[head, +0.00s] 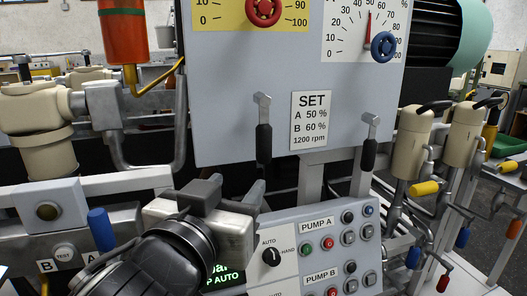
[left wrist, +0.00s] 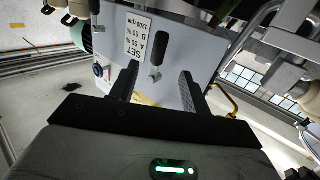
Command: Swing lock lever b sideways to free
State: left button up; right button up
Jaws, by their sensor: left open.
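Two lock levers with black grips and silver heads hang on the front of the grey panel (head: 225,110). The left lever (head: 264,140) is under the red knob side, and the right lever (head: 370,145) is under the blue knob side. No letter shows on either, so I cannot read which is b. My left gripper (head: 236,186) is open and empty, below the left lever. In the left wrist view, upside down, that lever (left wrist: 156,60) appears between my open fingers (left wrist: 158,80), apart from them. The right lever (left wrist: 72,19) is at the upper left there. My right gripper is not in view.
A red knob (head: 263,10) and a blue knob (head: 383,46) sit above the levers. A SET card (head: 311,120) lies between them. A pump button box (head: 330,250) stands below. Pipes and valves flank both sides.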

aim_at(262, 143)
pick_arm(q)
jog(key=shift+t, duration=0.3)
jog(key=x, duration=0.5)
jog(key=r+x, duration=0.1)
jog(key=x, duration=0.9)
jog(key=shift+w+r, duration=0.15)
jog(key=shift+r, duration=0.1)
